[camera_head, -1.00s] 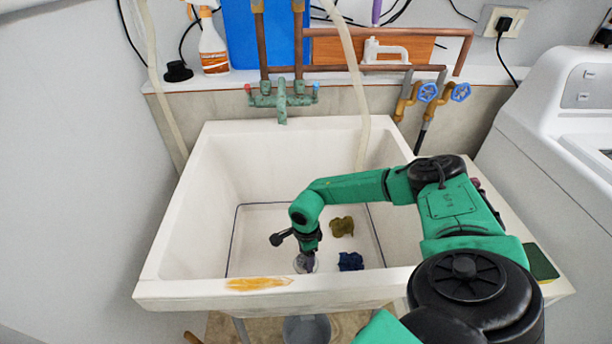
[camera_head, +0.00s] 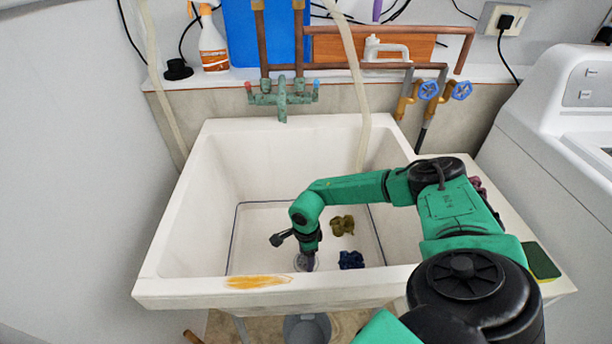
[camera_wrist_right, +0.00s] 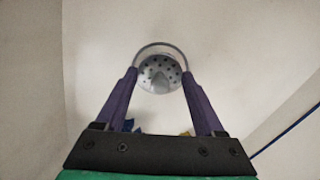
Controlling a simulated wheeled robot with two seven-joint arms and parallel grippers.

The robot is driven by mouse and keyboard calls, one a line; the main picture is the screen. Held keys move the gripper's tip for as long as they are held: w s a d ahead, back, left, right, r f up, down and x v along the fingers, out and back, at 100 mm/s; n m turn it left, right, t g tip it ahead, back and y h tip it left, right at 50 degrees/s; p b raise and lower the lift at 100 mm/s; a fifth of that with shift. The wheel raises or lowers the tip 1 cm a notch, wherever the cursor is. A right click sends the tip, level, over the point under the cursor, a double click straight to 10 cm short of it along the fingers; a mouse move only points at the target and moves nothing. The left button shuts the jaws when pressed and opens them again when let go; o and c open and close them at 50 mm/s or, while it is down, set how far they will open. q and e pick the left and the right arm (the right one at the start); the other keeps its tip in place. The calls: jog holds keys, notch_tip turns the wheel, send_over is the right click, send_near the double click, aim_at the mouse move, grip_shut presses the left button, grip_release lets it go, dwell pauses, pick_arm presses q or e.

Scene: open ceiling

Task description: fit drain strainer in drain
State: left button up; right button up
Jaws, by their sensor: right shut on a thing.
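A grey metal drain strainer (camera_wrist_right: 160,75) with small holes shows between my fingertips in the right wrist view. A thin, shiny round rim curves around its far side; I cannot tell whether that rim is the strainer's or the drain's. My right gripper (camera_wrist_right: 160,76) is shut on the strainer. In the head view, my right gripper (camera_head: 306,254) points down inside the white sink (camera_head: 165,245), low near its front wall. The metal round (camera_head: 303,264) at its tips is partly hidden by the fingers and the sink's front edge. My left gripper is not in view.
An olive crumpled thing (camera_head: 342,225) and a dark blue one (camera_head: 351,260) lie on the sink floor, right of my gripper. A green sponge (camera_head: 541,262) lies on the right ledge. A pale hose (camera_head: 360,100) hangs into the back. The left sink floor is clear.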

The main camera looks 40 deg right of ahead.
jog(key=shift+f, duration=0.35)
jog(key=o, duration=1.3)
notch_tip(320, 180, up, 15)
jog(key=shift+f, duration=0.2)
